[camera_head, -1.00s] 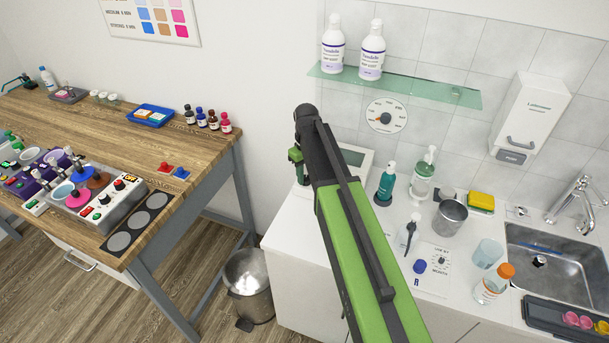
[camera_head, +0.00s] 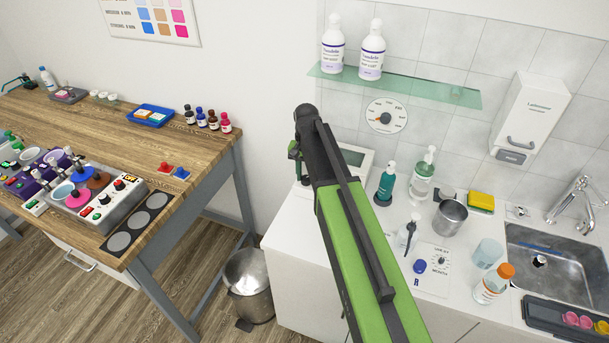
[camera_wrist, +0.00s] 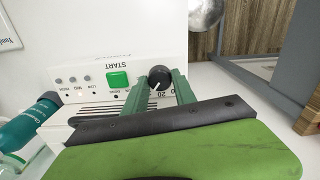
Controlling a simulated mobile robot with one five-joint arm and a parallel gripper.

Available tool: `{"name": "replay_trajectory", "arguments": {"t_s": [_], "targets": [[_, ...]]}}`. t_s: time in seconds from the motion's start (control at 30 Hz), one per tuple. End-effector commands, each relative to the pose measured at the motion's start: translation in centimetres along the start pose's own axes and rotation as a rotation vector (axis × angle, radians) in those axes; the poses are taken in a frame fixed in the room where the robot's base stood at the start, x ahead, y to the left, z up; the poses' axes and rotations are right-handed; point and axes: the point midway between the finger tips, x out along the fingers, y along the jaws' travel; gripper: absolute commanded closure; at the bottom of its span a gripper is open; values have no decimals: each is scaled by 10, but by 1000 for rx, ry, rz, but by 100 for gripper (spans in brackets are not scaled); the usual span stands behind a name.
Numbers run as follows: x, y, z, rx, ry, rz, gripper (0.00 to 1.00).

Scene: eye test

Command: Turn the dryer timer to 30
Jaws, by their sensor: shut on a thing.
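The dryer is a white box; its front panel (camera_wrist: 88,88) shows upside down in the wrist view. The panel has a green START button (camera_wrist: 117,79), small lamps and the black timer knob (camera_wrist: 159,75). The knob's white pointer mark points down and slightly left in the picture, near the printed 20. My gripper (camera_wrist: 160,79) has its two green fingers on either side of the knob, shut on it. In the head view the dryer (camera_head: 356,154) is partly behind my arm, and its knob is hidden.
A teal pump bottle (camera_head: 386,184) stands close beside the dryer. A glass shelf (camera_head: 420,90) with two white bottles and a wall dial (camera_head: 386,116) are above. A metal bin (camera_head: 248,285) stands on the floor between the counter and the wooden table (camera_head: 110,125).

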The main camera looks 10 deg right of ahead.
Motion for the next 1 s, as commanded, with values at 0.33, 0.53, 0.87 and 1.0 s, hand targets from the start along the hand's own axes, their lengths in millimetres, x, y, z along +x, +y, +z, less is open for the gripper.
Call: {"name": "replay_trajectory", "arguments": {"t_s": [0.33, 0.53, 0.87, 1.0], "targets": [[0, -1, -2, 117, 6, -4, 100], [0, -1, -2, 134, 6, -4, 100], [0, -2, -2, 133, 6, -4, 65], [0, -1, -2, 133, 5, -3, 47]]}}
